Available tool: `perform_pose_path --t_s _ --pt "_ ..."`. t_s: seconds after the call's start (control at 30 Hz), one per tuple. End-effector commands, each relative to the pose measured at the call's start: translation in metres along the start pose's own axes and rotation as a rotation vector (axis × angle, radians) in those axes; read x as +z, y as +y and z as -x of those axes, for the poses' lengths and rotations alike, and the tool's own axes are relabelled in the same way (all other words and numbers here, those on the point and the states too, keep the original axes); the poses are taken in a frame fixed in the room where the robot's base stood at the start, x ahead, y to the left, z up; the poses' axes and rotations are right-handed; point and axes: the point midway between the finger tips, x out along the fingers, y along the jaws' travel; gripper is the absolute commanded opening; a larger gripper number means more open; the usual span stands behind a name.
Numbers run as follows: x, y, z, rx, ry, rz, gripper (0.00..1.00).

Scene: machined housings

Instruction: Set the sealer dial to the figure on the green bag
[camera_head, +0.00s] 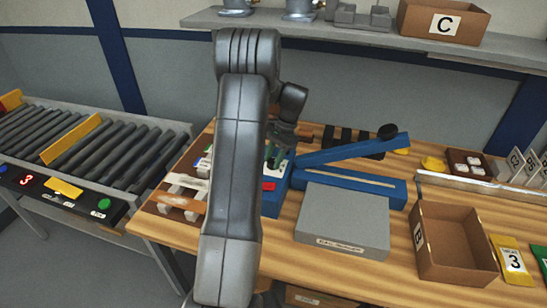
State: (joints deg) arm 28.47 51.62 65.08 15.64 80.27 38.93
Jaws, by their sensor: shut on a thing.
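The blue sealer (370,187) stands mid-table with its long lever arm (350,150) raised at a slant and a black knob at the right end. My gripper (277,158) is down at the sealer's left end, shut on the dial there. My arm and the gripper itself hide most of the dial, so I cannot read its setting. A red patch (268,186) shows in front of it. The green bag (541,256) lies at the right edge, cut off by the frame; its figure cannot be read. Beside it lies a yellow bag (513,262) marked 3.
A grey block (345,220) stands in front of the sealer. An open cardboard box (452,245) is right of it. A shelf (380,35) with box C (443,22) runs above.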

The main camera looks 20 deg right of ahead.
Motion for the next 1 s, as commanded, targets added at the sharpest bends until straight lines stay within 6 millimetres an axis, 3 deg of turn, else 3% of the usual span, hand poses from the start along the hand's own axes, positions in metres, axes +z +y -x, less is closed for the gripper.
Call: perform_pose_path --t_s 0.33,0.87,0.9,1.0 --pt "-0.0002 0.0015 -0.0005 -0.054 0.0 -0.133 0.1" --pt "-0.0003 0.0015 -0.0009 -0.064 0.0 -0.157 0.1" --pt "-0.0003 0.0014 -0.0009 -0.064 0.0 -0.157 0.35" --pt "-0.0002 0.0014 -0.0008 -0.064 0.0 -0.156 0.54"
